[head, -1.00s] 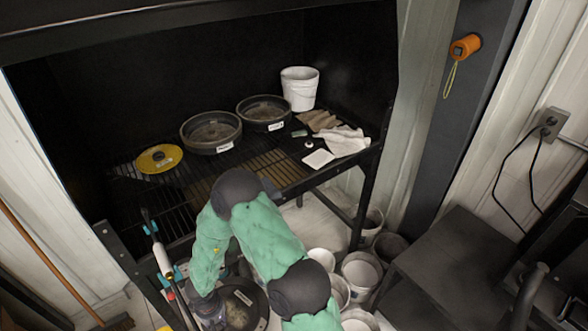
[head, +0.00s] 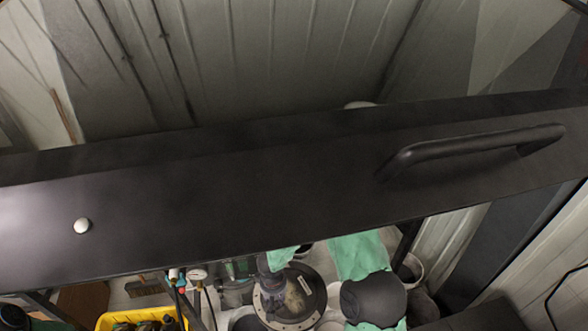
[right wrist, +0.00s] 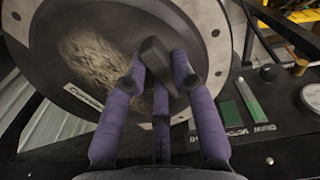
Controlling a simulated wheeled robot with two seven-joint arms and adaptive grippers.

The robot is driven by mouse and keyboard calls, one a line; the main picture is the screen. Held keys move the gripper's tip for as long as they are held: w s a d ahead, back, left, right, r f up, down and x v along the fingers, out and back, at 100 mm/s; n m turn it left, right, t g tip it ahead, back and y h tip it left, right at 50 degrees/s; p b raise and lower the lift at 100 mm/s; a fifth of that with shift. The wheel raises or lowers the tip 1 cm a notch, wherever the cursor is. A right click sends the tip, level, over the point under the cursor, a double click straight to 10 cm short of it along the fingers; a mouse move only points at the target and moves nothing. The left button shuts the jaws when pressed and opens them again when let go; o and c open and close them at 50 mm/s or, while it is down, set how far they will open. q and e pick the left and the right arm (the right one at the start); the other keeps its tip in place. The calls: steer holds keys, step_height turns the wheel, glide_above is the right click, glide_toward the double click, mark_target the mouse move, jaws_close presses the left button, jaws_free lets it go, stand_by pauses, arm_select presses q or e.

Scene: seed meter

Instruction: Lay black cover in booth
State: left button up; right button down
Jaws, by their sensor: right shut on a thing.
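The black cover (head: 303,307) is a round dark disc with a raised rim, bolts and a white label. It shows at the bottom middle of the head view, in front of the booth's black front panel (head: 220,190). My right gripper (head: 272,292) is at its left part. In the right wrist view the purple fingers of my right gripper (right wrist: 160,72) are shut on the cover's dark handle (right wrist: 153,52), and the cover's face (right wrist: 45,80) is tilted behind them. My left gripper is not in view.
A black bar handle (head: 480,143) sticks out from the panel. A yellow crate (head: 105,320) with contents, a gauge (head: 197,274) and a white bucket (head: 410,269) stand below. In the right wrist view a black control panel (right wrist: 285,135) lies close to the cover.

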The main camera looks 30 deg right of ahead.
step_height(320, 180, up, 5)
steer(key=p, duration=0.3)
steer(key=shift+d+f+p, duration=0.1)
steer(key=shift+f+p, duration=0.05)
steer(key=shift+p, duration=0.2)
steer(key=shift+f, duration=0.1)
